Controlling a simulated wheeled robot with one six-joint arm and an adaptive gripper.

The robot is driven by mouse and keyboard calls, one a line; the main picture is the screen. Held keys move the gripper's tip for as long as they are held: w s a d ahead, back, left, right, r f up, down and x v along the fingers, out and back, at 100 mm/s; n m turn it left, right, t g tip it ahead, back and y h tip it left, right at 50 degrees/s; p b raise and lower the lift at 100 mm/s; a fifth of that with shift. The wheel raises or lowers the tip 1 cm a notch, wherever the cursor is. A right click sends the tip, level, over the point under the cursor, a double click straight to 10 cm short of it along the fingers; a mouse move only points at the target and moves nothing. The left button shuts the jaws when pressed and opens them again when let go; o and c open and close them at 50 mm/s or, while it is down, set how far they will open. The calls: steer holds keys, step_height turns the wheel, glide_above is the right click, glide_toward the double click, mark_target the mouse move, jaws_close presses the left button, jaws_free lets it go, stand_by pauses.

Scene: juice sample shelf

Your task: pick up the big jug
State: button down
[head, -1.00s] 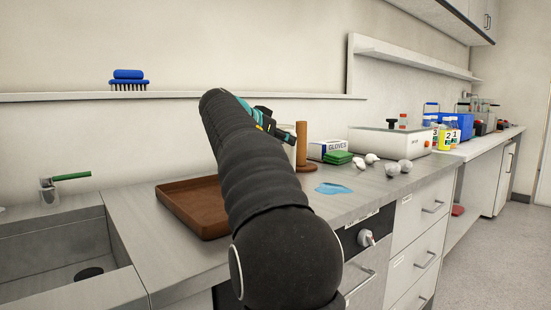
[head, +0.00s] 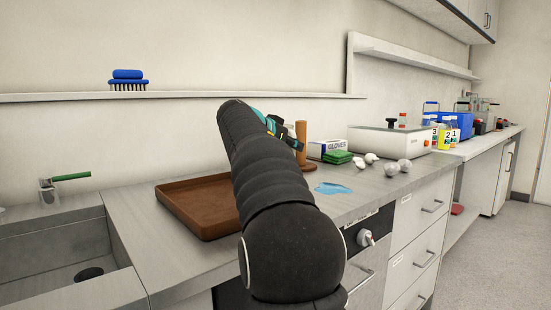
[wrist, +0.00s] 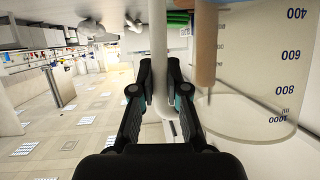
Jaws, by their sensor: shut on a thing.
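The big jug (wrist: 245,85) is clear, with dark volume marks up to 1000, and fills the right of the wrist view. Its pale upright handle (wrist: 158,40) runs between the fingers of my gripper (wrist: 158,72). The gripper is shut on this handle, with one finger on each side. In the head view my gripper (head: 277,127) shows only as a small teal and black part behind my arm. The jug is hidden behind my arm there, so I cannot tell whether it is clear of the counter.
A wooden post (head: 301,140) stands close to my gripper. A brown tray (head: 190,213) lies to the left, beside the sink (head: 60,245). A blue puddle (head: 332,188), a glove box (head: 327,149), a green pad (head: 338,157) and several pale round lumps (head: 390,170) lie to the right.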

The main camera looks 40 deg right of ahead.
steer(key=shift+r, duration=0.15)
step_height(320, 180, up, 4)
steer(key=shift+r+p, duration=0.1)
steer(key=shift+p, duration=0.45)
steer(key=s+d+r, duration=0.3)
steer(key=s+r, duration=0.1)
steer(key=r, duration=0.2)
steer(key=s+d+r+p, duration=0.1)
steer(key=s+d+r, duration=0.3)
steer(key=r, duration=0.2)
steer(key=shift+s+d+r, duration=0.3)
steer(key=shift+s, duration=0.2)
